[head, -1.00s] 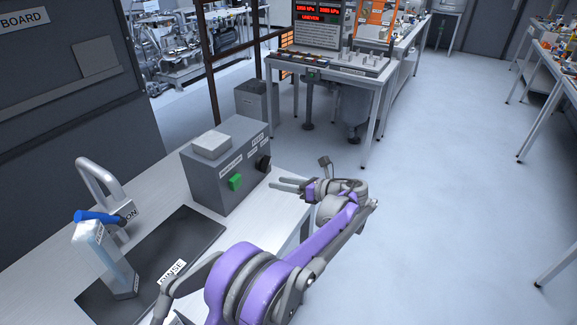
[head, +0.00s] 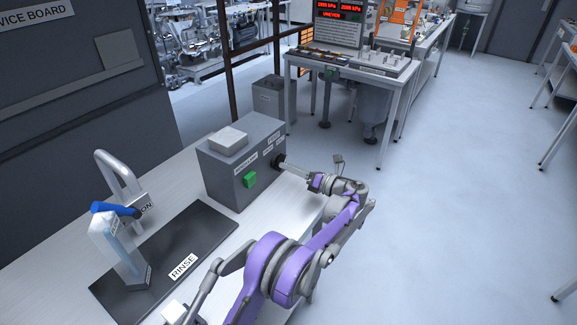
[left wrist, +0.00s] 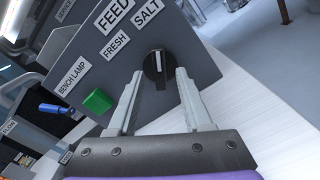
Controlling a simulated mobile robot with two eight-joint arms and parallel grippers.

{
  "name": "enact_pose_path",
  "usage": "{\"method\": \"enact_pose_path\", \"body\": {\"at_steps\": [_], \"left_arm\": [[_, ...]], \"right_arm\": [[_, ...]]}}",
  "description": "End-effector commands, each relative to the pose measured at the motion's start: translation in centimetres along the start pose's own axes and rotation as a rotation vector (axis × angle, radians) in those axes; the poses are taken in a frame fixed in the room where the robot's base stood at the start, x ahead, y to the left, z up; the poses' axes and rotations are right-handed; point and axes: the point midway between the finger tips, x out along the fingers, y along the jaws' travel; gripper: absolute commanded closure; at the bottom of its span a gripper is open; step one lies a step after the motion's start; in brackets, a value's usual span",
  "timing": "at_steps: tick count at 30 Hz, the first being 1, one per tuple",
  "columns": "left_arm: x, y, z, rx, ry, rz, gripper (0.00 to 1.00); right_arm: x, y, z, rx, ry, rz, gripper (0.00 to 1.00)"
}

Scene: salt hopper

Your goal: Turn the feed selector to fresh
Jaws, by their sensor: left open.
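The feed selector is a round black knob (left wrist: 157,68) on the face of a grey box (head: 218,178). In the left wrist view its pale pointer line runs nearly straight up the picture, toward the SALT label (left wrist: 148,13); the FRESH label (left wrist: 116,44) is to its left. The knob also shows in the head view (head: 278,161). My left gripper (left wrist: 156,73) is open, with one finger to each side of the knob in the left wrist view. I cannot tell whether the fingers touch it. My right gripper is not in view.
A green bench lamp switch (left wrist: 97,101) is on the same box, left of the knob. A rinse mat (head: 215,225) with a blue-handled tap (head: 115,209) lies on the bench to the left. Open floor (head: 450,200) is to the right.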

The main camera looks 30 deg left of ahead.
Motion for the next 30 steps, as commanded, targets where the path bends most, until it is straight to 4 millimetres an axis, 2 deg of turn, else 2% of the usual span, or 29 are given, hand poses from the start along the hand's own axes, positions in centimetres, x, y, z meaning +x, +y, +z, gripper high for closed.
{"method": "enact_pose_path", "body": {"at_steps": [4, 12, 14, 21, 30], "left_arm": [[0.98, 0.01, -0.01, 0.0, 0.0, 0.0, 0.5], [1.14, -0.01, -0.02, 0.0, 0.0, 0.0, 0.5], [1.13, -0.01, -0.02, 0.0, 0.0, 0.0, 0.57], [1.11, 0.0, -0.01, 0.0, 0.0, -0.001, 1.0], [1.1, -0.01, -0.01, -0.002, 0.0, -0.001, 1.0]], "right_arm": [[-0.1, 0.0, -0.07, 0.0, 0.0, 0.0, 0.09], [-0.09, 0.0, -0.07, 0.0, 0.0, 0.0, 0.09], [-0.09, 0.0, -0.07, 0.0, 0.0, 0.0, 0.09], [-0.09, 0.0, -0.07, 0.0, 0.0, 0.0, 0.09], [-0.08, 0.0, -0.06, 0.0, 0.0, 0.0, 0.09]]}}
